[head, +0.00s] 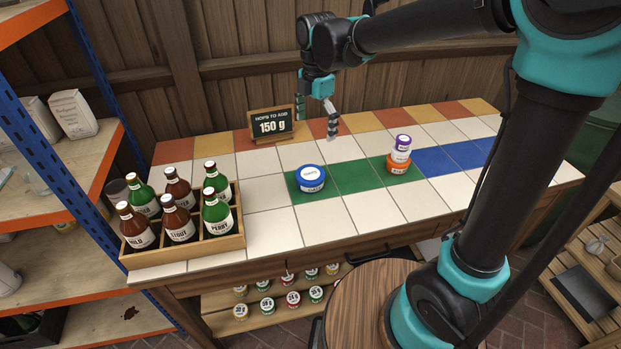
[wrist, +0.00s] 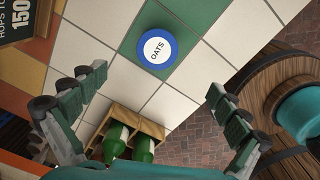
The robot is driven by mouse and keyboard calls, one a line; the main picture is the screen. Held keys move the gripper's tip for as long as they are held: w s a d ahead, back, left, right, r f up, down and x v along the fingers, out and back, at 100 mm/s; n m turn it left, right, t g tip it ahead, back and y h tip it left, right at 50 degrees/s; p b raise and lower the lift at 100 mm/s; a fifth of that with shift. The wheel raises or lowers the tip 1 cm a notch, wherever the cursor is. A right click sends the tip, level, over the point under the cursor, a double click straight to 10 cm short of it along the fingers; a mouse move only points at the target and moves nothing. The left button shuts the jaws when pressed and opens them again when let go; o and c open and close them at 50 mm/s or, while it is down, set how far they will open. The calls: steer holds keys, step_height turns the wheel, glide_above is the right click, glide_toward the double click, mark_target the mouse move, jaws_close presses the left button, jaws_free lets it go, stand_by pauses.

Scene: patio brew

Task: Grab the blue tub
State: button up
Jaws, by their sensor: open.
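The blue tub (head: 311,178) is a short round tub with a blue rim and a white lid. It stands upright on a green tile of the tiled table. In the wrist view the tub (wrist: 157,49) shows from above, with OATS on its lid. My gripper (head: 317,115) is above the table, behind and above the tub in the head view. In the wrist view my gripper (wrist: 150,85) has its two fingers wide apart and nothing between them. The tub lies beyond the fingertips, not touched.
A wooden crate (head: 190,249) of several bottles stands left of the tub. A purple-topped container (head: 401,148) sits on an orange tub (head: 398,166) to the right. A chalkboard sign (head: 271,125) reading 150 g stands at the back. White tiles around the tub are clear.

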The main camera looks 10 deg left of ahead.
steer(key=a, duration=0.1)
glide_above(311, 174)
steer(key=shift+n, duration=0.4)
steer(key=f, duration=1.1)
steer(key=shift+w+f, duration=0.25)
steer(key=shift+w, duration=0.1)
steer(key=shift+s+a+f, duration=0.1)
steer(key=shift+s+f, duration=0.05)
steer(key=shift+f, duration=1.25)
steer(key=shift+s+f, duration=0.1)
steer(key=shift+f, duration=1.3)
steer(key=c, duration=1.3)
